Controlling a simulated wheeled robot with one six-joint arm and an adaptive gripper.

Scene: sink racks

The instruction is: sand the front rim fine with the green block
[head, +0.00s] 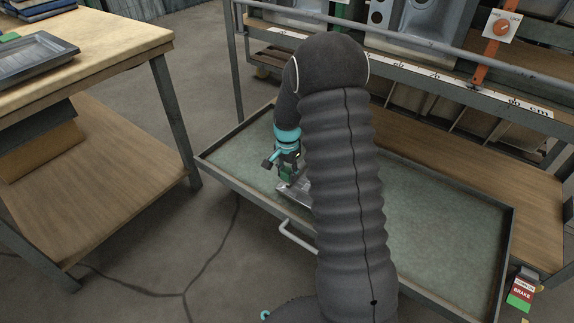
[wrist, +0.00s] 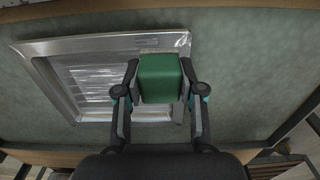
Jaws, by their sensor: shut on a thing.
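My gripper (wrist: 161,95) is shut on the green block (wrist: 160,77), which sits between its two fingers in the wrist view. The block also shows small and partly hidden in the head view (head: 286,174). A shiny metal sink piece (wrist: 50,48) with a broad flat rim and a ribbed recess lies on the green mat of the cart tray (wrist: 245,60). The block overlaps the right part of the sink piece in the wrist view. I cannot tell whether it touches the metal. In the head view my arm hides most of the sink piece (head: 291,193).
The tray has a raised dark edge (head: 250,193) and a front handle (head: 296,240). A wooden bench (head: 95,50) with a grey tray (head: 32,60) stands at the left. A rack rail (head: 420,62) runs behind. The mat right of my arm is clear.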

